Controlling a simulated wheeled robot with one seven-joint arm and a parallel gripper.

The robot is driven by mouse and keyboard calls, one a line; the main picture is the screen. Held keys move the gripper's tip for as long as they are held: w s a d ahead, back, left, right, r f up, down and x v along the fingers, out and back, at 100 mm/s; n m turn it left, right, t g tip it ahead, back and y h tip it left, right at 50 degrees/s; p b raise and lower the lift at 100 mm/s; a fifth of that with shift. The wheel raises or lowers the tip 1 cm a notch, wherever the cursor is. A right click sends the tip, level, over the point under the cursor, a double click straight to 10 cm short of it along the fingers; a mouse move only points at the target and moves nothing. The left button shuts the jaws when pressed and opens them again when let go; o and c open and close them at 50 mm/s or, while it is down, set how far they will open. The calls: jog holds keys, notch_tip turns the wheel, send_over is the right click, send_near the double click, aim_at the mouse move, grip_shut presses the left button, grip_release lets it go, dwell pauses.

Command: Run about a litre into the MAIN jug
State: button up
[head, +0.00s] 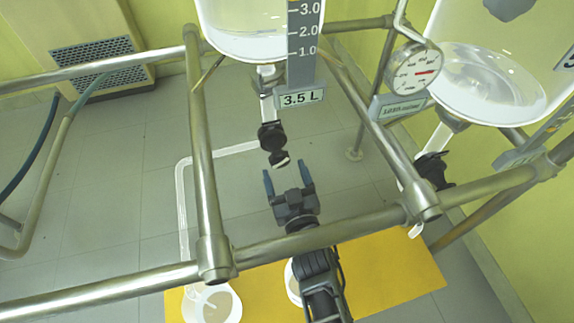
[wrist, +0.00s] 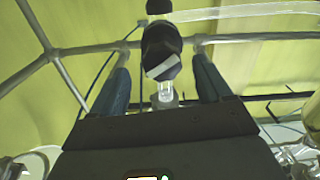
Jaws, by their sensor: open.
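The left glass reactor (head: 240,28) hangs at the top of the head view, with a level scale (head: 303,45) and a "3.5 L" plate (head: 301,98). Below it is a black drain valve (head: 271,136) with a black and white handle end (head: 280,159). A pale outlet tube (head: 183,200) runs left and down towards a white jug (head: 218,302). A second white jug (head: 292,283) is partly hidden by my arm. No MAIN label is readable. My gripper (head: 287,176) is open and empty just below the valve. In the wrist view the handle (wrist: 162,64) shows between the fingers.
Steel frame rails (head: 110,289) surround my arm. A right reactor (head: 487,85) has its own black valve (head: 433,170). A round dial gauge (head: 413,70) sits between the reactors. The jugs stand over a yellow mat (head: 390,270). Open grey floor lies left.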

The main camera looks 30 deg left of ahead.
aim_at(281, 164)
jog(key=shift+b+x, duration=0.5)
jog(key=shift+x, duration=1.35)
jog(key=shift+c, duration=0.4)
jog(key=c, duration=0.9)
